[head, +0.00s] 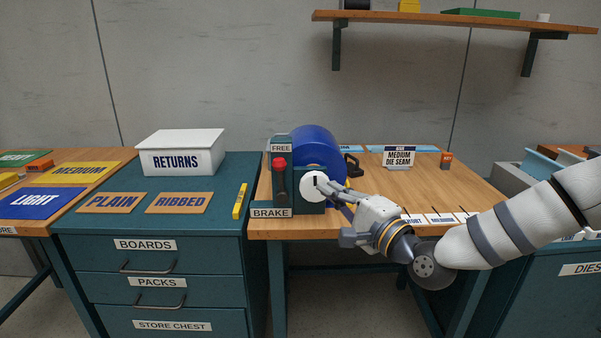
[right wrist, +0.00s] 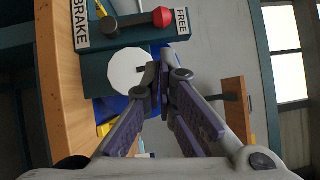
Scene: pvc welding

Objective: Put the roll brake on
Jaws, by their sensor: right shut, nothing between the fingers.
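The roll brake lever has a red knob (head: 279,163) and stands up by the FREE label (head: 281,148). The BRAKE label (head: 271,212) is below it. In the right wrist view the red knob (right wrist: 161,17) is at the FREE end of its plate. The blue roll (head: 326,148) stands behind the lever's teal housing, with a white disc (head: 309,188) on the near side. My right gripper (head: 326,185) is shut and empty, its tips in front of the disc and right of the lever, apart from the knob. In the right wrist view the tips (right wrist: 154,76) overlap the disc's edge. My left gripper is out of view.
A sign reading MEDIUM DIE SEAM (head: 398,157) stands on the wooden bench. A dark handled object (head: 353,165) is right of the roll. A teal drawer cabinet (head: 157,240) with a white RETURNS box (head: 181,155) is to the left. A wall shelf (head: 450,20) hangs above.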

